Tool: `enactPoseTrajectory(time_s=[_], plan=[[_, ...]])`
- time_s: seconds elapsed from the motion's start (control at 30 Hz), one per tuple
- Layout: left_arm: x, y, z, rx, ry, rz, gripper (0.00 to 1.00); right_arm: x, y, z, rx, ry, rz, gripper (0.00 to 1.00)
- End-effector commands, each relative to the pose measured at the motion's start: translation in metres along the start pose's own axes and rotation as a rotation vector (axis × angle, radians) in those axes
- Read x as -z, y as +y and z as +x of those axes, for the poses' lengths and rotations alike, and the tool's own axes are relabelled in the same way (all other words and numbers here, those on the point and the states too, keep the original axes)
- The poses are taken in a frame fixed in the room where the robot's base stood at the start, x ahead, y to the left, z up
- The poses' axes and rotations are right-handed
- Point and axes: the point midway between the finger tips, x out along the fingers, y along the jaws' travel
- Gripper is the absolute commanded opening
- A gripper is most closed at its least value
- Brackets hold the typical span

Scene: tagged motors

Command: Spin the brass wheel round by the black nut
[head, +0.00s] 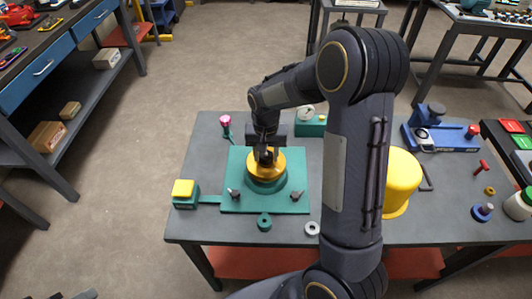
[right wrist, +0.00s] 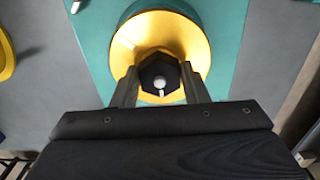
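The brass wheel (head: 276,178) lies flat on a round green base on a green plate (head: 236,172) on the grey table. It also shows in the right wrist view (right wrist: 198,40). The black nut (right wrist: 148,75) stands at the wheel's centre with a pale round end in its middle. My right gripper (head: 266,157) points down over the wheel's centre. In the right wrist view its two fingers (right wrist: 160,80) lie on either side of the nut and look closed against it. My left gripper does not show.
A yellow-topped box (head: 183,189) stands left of the plate, and a pink-topped part (head: 225,121) behind it. A green ring (head: 264,222) and a grey ring (head: 312,228) lie in front. A yellow cylinder (head: 403,180) stands right, partly behind my right arm. A blue fixture (head: 455,138) is farther right.

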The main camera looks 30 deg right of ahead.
Motion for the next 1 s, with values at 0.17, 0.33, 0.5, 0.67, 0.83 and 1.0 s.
enactPoseTrajectory(time_s=[0.17,0.33,0.5,0.67,0.83,1.0], plan=[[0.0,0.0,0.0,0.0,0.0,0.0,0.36,0.0,0.0,0.0,0.0,0.0,0.001,0.21],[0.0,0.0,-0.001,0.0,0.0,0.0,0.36,0.0,0.0,0.0,-0.001,0.0,0.047,0.21],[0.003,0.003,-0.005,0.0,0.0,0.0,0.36,-0.001,-0.001,-0.002,-0.003,-0.001,0.367,0.21],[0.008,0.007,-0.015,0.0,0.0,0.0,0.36,-0.001,0.0,-0.004,-0.005,0.0,0.727,0.21],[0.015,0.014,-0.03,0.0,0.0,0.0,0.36,-0.001,0.0,-0.004,-0.006,0.001,1.112,0.21],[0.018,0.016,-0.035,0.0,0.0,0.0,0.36,0.0,0.0,-0.001,-0.002,0.0,1.295,0.21]])
